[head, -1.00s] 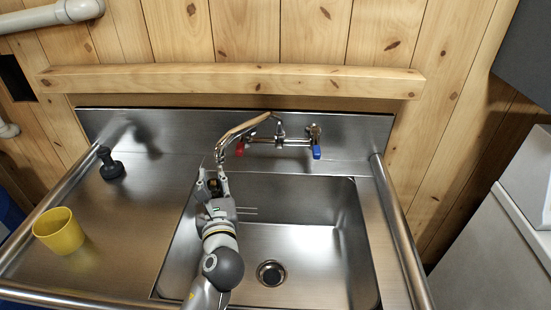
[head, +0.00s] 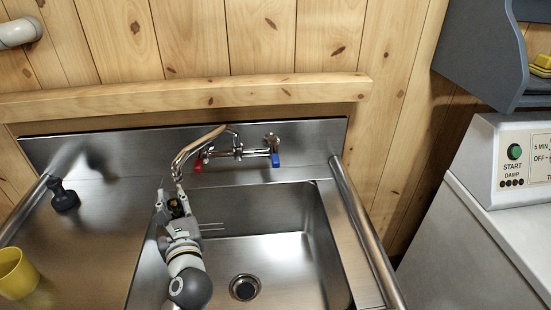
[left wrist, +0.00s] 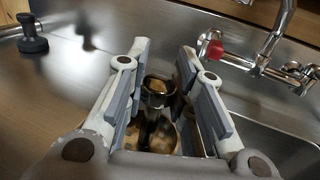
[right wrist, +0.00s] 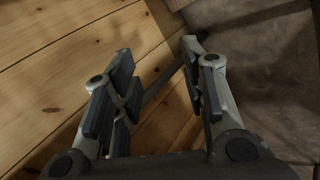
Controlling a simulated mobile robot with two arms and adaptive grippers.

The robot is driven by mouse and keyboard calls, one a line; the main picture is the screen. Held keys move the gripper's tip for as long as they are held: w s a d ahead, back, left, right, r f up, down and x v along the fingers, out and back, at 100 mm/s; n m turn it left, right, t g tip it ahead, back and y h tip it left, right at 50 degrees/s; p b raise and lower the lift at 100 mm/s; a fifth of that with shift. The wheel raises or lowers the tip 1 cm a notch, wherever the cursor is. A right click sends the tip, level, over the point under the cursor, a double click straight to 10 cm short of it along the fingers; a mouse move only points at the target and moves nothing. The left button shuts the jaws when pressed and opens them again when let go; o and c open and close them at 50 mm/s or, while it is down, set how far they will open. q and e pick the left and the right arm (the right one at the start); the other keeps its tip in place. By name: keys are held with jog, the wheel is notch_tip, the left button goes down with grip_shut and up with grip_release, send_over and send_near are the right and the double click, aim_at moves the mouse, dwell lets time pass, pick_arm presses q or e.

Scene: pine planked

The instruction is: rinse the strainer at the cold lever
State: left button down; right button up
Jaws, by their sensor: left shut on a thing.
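My left gripper (head: 171,192) is at the left edge of the sink, just below the end of the curved spout (head: 188,153). It is shut on a small dark metallic thing, which I take to be the strainer (left wrist: 155,92); the fingers hide much of it. No water shows from the spout. The blue cold lever (head: 275,160) is at the right end of the wall tap, and the red lever (head: 198,166) at the left end. The red one also shows in the left wrist view (left wrist: 213,48). My right gripper (right wrist: 160,65) is open and empty above wooden planks.
The steel sink (head: 320,240) is empty, with a round drain (head: 244,288). On the left drainboard stand a dark tamper-like object (head: 64,198) and a yellow cup (head: 14,274). A steel rail (head: 368,230) borders the right side. A white machine (head: 490,220) stands beyond it.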

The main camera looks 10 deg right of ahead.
jog(key=w+d+r+n+t+h, duration=0.15)
jog(key=w+r+n, duration=0.25)
jog(key=w+r, duration=0.6)
jog(key=w+d+r+n+t, duration=0.35)
jog(key=w+r, duration=0.25)
jog(key=r, duration=0.7)
jog(key=w+a+r+n+t, duration=0.1)
jog(key=a+r+n, duration=0.1)
jog(key=r, duration=0.4)
jog(key=w+a+r+n+t, duration=0.1)
jog(key=w+a+r+n, duration=0.15)
jog(key=r, duration=0.45)
jog(key=s+a+r+n+t+y, duration=0.1)
jog(key=s+a+r+n+t, duration=0.2)
jog(key=a+r, duration=0.55)
jog(key=s+a+r+n+t+y, duration=0.1)
jog(key=s+a+r+n, duration=0.35)
jog(key=a, duration=0.75)
jog(key=n, duration=0.3)
send_near(276, 163)
jog(key=w, duration=0.1)
jog(key=shift+y, duration=0.45)
jog(key=w, duration=0.7)
jog(key=w+d, duration=0.1)
jog(key=w, duration=0.3)
jog(key=shift+r, duration=0.15)
jog(key=shift+c, duration=0.5)
grip_shut()
